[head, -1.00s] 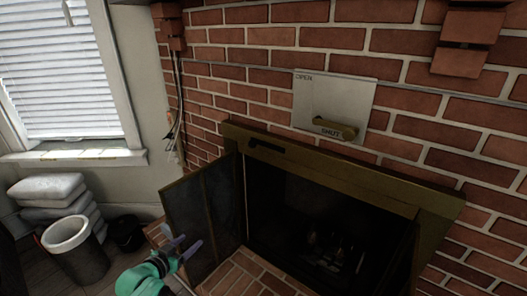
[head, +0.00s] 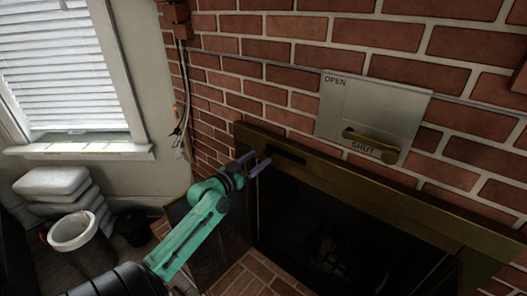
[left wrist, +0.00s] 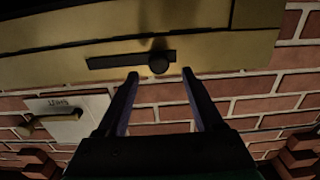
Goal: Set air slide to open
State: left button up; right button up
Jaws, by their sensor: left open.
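The air slide is a dark slot (head: 287,157) in the fireplace's brass top frame, with a round dark knob. In the left wrist view the knob (left wrist: 159,62) sits near the right end of the slot (left wrist: 115,61); this view looks upside down. My left gripper (head: 261,161) is open and empty at the left end of the slot in the head view, where it hides the knob. In the left wrist view its fingertips (left wrist: 160,73) lie on either side of the knob's line, with the knob just beyond them. I cannot tell whether they touch. My right gripper is not in view.
A metal plate (head: 358,105) marked OPEN and SHUT, with a brass handle (head: 370,143) at SHUT, is on the brick wall right of my gripper. The dark firebox is below the brass frame (head: 400,200). A bin (head: 73,232) and stacked sacks (head: 58,190) stand left.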

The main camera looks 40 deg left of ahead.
aim_at(267, 153)
pick_arm(q)
jog(key=w, duration=0.3)
jog(key=shift+d+r, duration=0.1)
jog(key=shift+r, duration=0.15)
jog(key=shift+w+f, duration=0.2)
jog(key=shift+w, duration=0.25)
jog(key=shift+s, duration=0.1)
grip_shut()
dwell(0.7)
